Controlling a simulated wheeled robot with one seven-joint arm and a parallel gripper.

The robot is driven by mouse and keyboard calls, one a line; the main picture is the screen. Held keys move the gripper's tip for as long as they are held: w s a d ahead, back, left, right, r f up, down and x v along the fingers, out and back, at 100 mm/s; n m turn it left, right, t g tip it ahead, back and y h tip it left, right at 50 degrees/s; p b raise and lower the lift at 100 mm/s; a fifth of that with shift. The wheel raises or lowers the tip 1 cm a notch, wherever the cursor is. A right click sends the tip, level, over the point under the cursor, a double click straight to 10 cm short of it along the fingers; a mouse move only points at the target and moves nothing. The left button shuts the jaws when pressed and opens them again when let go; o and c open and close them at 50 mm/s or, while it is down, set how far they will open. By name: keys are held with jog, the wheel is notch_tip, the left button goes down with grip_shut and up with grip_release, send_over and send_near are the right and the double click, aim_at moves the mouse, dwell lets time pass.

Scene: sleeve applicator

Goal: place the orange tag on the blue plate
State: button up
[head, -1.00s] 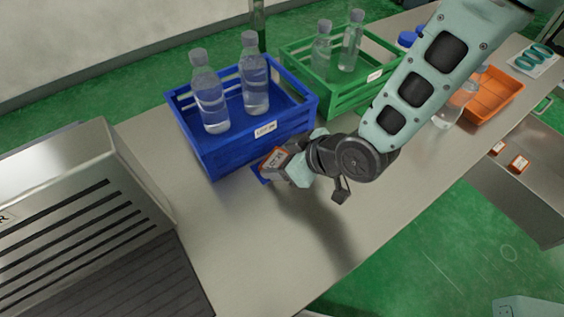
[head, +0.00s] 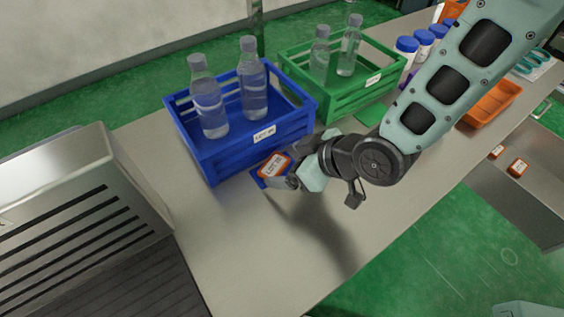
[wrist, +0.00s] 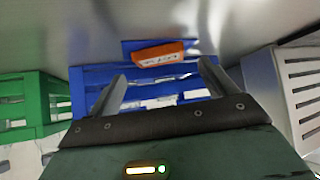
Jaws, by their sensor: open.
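The orange tag (head: 275,165) has a white label face and lies on the small blue plate (head: 257,180) in front of the blue crate. In the wrist view the tag (wrist: 159,54) rests within the plate's area, and part of the blue plate (wrist: 130,46) shows beside it. My gripper (head: 291,170) is open and empty, just to the right of the tag in the head view. In the wrist view its two fingers (wrist: 160,82) stand wide apart, with the tag beyond their tips and apart from them.
The blue crate (head: 215,158) with two bottles stands right behind the plate. A green crate (head: 345,97) with bottles, a green plate (head: 371,116) and an orange tray (head: 490,103) are farther right. A grey slotted machine (head: 85,215) stands at left. The front counter is clear.

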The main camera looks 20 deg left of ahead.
jog(key=s+d+r+m+g+h, duration=0.1)
jog(key=s+d+r+m+h, duration=0.2)
jog(key=d, duration=0.8)
jog(key=s+d+r+m+g+h, duration=0.2)
jog(key=s+d+r+h, duration=0.3)
jog(key=s+d+r, duration=0.3)
jog(key=d+r+m, duration=0.1)
jog(key=d+r, duration=0.1)
jog(key=d, duration=0.1)
jog(key=shift+r+m, duration=0.3)
jog(key=shift+m, duration=0.1)
